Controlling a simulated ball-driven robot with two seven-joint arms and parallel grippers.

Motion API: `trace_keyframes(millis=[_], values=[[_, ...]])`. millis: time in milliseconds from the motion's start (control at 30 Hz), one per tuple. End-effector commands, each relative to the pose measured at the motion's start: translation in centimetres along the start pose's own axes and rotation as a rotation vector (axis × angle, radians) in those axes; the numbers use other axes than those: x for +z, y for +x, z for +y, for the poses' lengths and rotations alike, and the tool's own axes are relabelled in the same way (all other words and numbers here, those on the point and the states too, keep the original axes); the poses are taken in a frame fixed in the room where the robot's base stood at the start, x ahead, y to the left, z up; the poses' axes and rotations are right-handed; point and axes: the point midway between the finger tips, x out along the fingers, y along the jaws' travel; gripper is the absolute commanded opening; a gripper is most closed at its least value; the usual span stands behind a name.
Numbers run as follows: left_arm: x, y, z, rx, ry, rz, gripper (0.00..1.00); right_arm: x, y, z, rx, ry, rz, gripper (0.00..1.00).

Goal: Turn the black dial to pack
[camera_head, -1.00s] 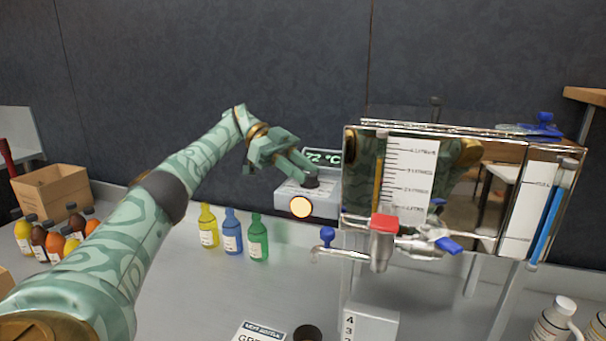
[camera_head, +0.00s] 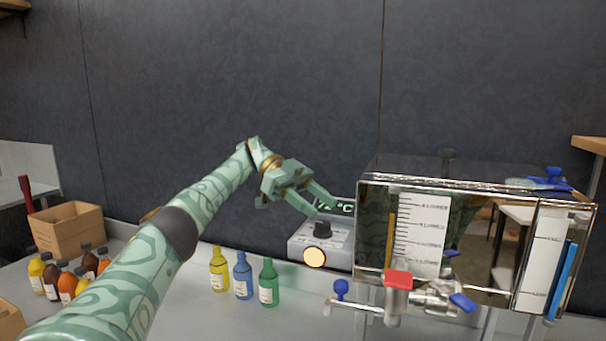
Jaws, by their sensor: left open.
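The black dial (camera_head: 322,229) sits on top of a grey control box (camera_head: 340,256) with a glowing round orange light (camera_head: 315,257) on its front. A dark display with green characters (camera_head: 343,207) stands behind it, partly hidden. My left gripper (camera_head: 325,206) is open, its fingers pointing down and right, just above and behind the dial. In the picture the fingertips lie close to the dial; I cannot tell whether they touch it. The dial's markings are too small to read. My right gripper is not in view.
The shiny evaporator tank (camera_head: 470,245) with a red-handled valve (camera_head: 397,280) stands right of the box. Yellow, blue and green bottles (camera_head: 268,282) stand in front and left of it. A cardboard box (camera_head: 65,228) and several small bottles are at the far left.

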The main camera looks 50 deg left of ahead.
Motion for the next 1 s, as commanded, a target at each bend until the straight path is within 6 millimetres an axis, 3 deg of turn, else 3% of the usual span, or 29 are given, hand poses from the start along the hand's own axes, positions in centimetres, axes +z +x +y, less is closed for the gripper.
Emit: trace_keyframes(millis=[33, 233, 633, 1000], values=[[-1.8, -0.5, 1.0, -0.002, 0.009, 0.000, 0.52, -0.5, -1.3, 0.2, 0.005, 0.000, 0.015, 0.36], [-6.1, -0.5, 3.9, -0.003, 0.008, -0.001, 0.52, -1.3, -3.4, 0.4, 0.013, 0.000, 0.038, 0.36], [-9.7, 2.0, 10.1, -0.002, 0.001, -0.001, 0.52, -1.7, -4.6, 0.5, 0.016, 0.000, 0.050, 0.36], [-10.4, 2.5, 11.2, -0.002, 0.000, 0.002, 0.52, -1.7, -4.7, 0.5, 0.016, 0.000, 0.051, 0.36]])
